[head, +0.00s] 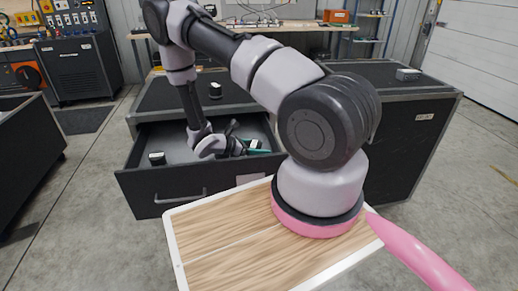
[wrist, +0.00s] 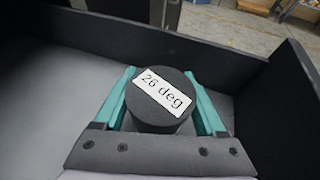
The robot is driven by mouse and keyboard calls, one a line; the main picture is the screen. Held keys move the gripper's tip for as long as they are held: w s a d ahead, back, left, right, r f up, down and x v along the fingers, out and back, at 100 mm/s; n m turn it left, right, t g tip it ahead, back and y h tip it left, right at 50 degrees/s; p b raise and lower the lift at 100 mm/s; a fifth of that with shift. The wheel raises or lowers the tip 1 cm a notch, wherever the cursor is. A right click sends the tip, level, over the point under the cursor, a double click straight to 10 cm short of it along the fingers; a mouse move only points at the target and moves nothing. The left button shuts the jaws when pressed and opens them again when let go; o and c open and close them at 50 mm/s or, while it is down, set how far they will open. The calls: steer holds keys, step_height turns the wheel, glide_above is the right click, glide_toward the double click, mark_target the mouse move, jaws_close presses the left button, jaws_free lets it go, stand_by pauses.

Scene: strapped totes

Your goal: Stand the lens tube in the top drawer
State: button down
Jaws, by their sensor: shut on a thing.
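The lens tube (wrist: 158,118) is a black cylinder with a white "26 deg" label on its round end. My gripper (wrist: 160,75) has teal fingers shut on its two sides. The labelled end faces the wrist camera. In the head view my gripper (head: 250,146) is low inside the open top drawer (head: 150,196), towards its right side; the tube is mostly hidden there by my arm. I cannot tell whether the tube's lower end touches the drawer floor (wrist: 45,95).
A small black piece with a white label (head: 156,158) lies in the drawer's left front corner. The drawer walls (wrist: 225,70) stand close around my gripper.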

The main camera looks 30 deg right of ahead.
steer(key=shift+f, duration=0.2)
jaws_free()
steer(key=shift+r, duration=0.15)
steer(key=v, duration=1.2)
steer(key=s+r+m+y, duration=0.2)
steer(key=r+m+y, duration=0.15)
steer(key=r, duration=0.45)
steer(key=s+r+m+g+y, duration=0.1)
steer(key=r+m+y, duration=0.1)
steer(key=r+m, duration=0.5)
steer(key=s+r+m+y, duration=0.2)
steer(key=r+y, duration=0.1)
steer(key=r, duration=0.7)
steer(key=s+r+m+t+y, duration=0.3)
steer(key=s+r+m+t, duration=0.1)
steer(key=r, duration=0.5)
steer(key=s+a+r+m+t+y, duration=0.1)
steer(key=s+r+m+t+y, duration=0.3)
steer(key=s+r, duration=0.4)
step_height(320, 180, up, 2)
steer(key=shift+s+a+r+m, duration=0.2)
steer(key=shift+a+m, duration=0.1)
steer(key=shift+m, duration=0.55)
